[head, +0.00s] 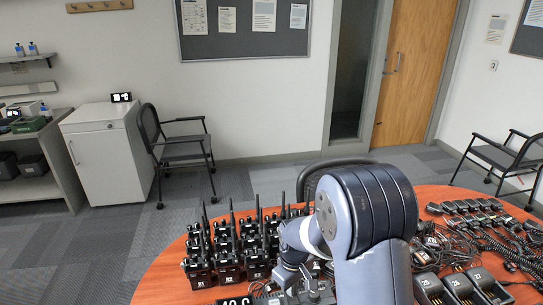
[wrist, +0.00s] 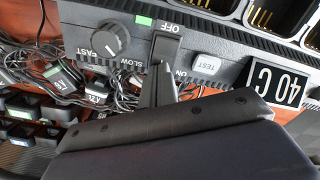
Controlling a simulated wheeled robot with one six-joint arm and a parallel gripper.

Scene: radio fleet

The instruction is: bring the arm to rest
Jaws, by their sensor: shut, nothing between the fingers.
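My gripper (wrist: 158,85) is shut and empty in the wrist view. Its narrow fingertips lie close to a dark rocker switch (wrist: 166,48) on a grey charger panel (wrist: 232,72), between the OFF and ON marks. I cannot tell whether they touch it. The fingertips are not clear there.
The panel has a black knob (wrist: 110,40), a TEST button (wrist: 207,65) and a "40 C" label (wrist: 276,86). Tangled cables (wrist: 85,85) lie beside it. Upright radios (head: 228,252) crowd the table (head: 165,284) left of my arm; several chargers (head: 458,286) stand right.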

